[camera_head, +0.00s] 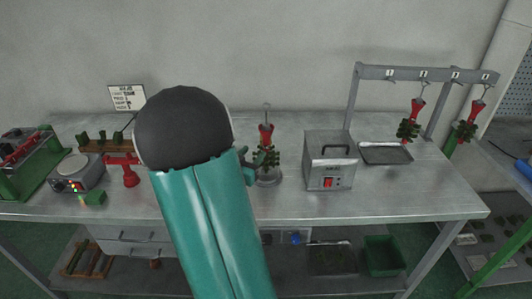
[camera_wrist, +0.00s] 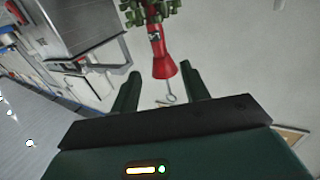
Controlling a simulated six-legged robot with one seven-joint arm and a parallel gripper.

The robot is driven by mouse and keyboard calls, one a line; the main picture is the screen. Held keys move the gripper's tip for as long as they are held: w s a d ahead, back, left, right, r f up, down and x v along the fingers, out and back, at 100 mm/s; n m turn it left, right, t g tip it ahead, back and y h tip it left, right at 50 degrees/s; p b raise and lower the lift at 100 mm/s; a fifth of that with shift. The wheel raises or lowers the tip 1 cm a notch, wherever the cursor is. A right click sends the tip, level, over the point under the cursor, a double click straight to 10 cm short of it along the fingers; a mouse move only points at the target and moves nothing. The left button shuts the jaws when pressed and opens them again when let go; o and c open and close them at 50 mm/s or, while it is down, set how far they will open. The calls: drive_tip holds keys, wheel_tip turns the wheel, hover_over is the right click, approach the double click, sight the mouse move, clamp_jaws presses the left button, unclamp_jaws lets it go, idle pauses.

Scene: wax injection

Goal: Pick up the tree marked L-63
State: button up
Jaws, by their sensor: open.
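A wax tree with a red cup, green branches and a wire hook on top (camera_head: 266,135) stands upright on a round grey base on the bench, just right of my arm. My gripper (camera_head: 249,167) is mostly hidden behind my arm in the head view. In the wrist view, my gripper (camera_wrist: 160,72) is open, with the tree's red cup (camera_wrist: 158,52) and hook between or just beyond its fingers; contact cannot be told. A dark mark on the cup is too small to read. Two similar trees hang on the rack, the left one (camera_head: 417,110) and the right one (camera_head: 468,122); their marks are unreadable.
A grey box machine with a red switch (camera_head: 330,162) stands right of the tree. A metal tray (camera_head: 386,153) lies under the grey hook rack (camera_head: 425,74). A red stand (camera_head: 130,172) and small devices are at left. The bench front (camera_head: 400,198) is clear.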

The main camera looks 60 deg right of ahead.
sight(264, 140)
drive_tip(key=d, duration=1)
drive_tip(key=shift+d, duration=0.1)
clamp_jaws()
